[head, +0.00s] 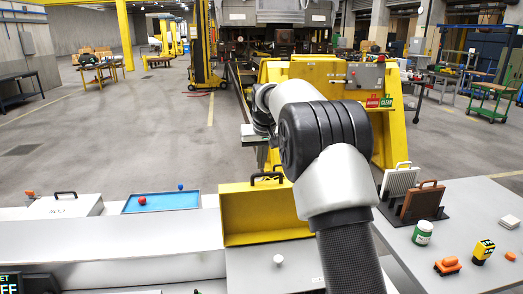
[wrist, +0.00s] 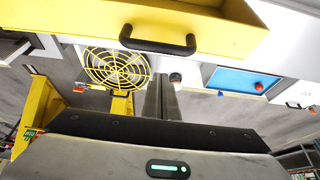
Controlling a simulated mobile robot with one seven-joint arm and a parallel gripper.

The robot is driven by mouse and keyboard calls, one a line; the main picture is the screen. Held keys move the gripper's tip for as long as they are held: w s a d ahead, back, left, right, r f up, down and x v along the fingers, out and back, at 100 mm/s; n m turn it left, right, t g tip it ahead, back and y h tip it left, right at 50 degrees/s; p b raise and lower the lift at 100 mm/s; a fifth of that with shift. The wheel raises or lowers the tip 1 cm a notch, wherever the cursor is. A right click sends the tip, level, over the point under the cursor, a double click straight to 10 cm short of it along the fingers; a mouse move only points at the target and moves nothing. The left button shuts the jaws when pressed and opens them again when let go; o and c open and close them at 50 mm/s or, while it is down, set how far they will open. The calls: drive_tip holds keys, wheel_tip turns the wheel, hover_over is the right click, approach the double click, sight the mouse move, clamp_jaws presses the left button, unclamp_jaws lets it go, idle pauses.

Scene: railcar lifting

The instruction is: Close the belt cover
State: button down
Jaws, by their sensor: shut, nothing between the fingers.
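The yellow belt cover (head: 240,215) stands raised at the back of the pale bench in the head view, with its inner side facing me. A black handle (head: 265,174) is at its top edge. My arm hides its right part. In the wrist view the cover (wrist: 225,38) spans the top, with its black handle (wrist: 158,44) facing the camera. My gripper (wrist: 161,80) is shut and empty. In the wrist view its fingertips appear just below the handle, and I see no contact. In the head view my arm mostly hides the gripper.
A blue tray (head: 162,201) with a red ball and a white lidded box (head: 65,206) lie left of the cover. A white knob (head: 278,260) stands on the bench in front. Upright panels (head: 422,202) and a green-labelled jar (head: 422,233) stand right. A yellow fan grille (wrist: 117,68) shows in the wrist view.

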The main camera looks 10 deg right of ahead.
sight(262, 183)
drive_tip(key=shift+s+r, duration=0.15)
drive_tip(key=shift+s, duration=0.5)
drive_tip(key=shift+s+r, duration=0.15)
drive_tip(key=shift+s, duration=0.45)
drive_tip(key=shift+s+f, duration=0.15)
drive_tip(key=shift+s, duration=0.45)
drive_tip(key=shift+a+f+b, duration=0.1)
drive_tip(key=shift+b, duration=0.35)
